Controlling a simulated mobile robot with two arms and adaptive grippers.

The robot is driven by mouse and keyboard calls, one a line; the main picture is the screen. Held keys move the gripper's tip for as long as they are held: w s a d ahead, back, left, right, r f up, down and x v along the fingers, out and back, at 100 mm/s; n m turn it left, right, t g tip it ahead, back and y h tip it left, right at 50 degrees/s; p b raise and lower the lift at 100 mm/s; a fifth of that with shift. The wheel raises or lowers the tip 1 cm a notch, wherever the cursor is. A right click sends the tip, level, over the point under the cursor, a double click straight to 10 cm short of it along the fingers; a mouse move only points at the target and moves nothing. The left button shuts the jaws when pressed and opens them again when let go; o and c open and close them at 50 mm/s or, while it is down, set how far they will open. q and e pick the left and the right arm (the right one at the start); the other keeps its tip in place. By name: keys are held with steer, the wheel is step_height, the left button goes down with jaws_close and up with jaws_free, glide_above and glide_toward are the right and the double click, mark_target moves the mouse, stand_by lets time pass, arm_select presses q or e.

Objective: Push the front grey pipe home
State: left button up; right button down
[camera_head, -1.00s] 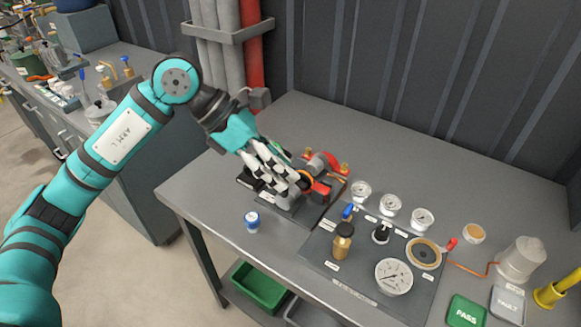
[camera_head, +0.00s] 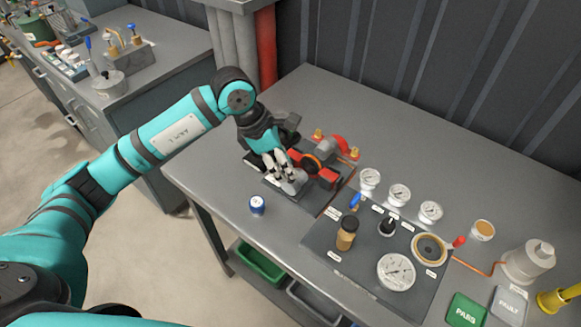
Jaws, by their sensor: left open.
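The fire pump, with red parts (camera_head: 329,177) and brass fittings (camera_head: 318,134), sits on a dark base plate (camera_head: 306,203) on the grey workbench. My left gripper (camera_head: 288,184) is open and points down at the front left part of the pump. A light grey rounded piece (camera_head: 297,186) shows at its fingertips. It may be the front grey pipe, but the fingers cover much of it. I cannot tell whether the fingers touch it, nor how far the pipe is seated. My right gripper is not in view.
A small blue-and-white can (camera_head: 257,205) stands in front of the pump. A panel (camera_head: 334,253) with gauges, a valve and a brass part lies to the right. Green PASS (camera_head: 466,311) and grey FAULT (camera_head: 508,303) blocks lie farther right. The bench's back is clear.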

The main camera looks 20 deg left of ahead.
mark_target(300, 170)
arm_select(q)
steer(key=x, duration=0.2)
steer(key=shift+d+f, duration=0.15)
steer(key=shift+f, duration=0.1)
steer(key=shift+p+x, duration=0.35)
steer(key=shift+x, duration=0.45)
jaws_close()
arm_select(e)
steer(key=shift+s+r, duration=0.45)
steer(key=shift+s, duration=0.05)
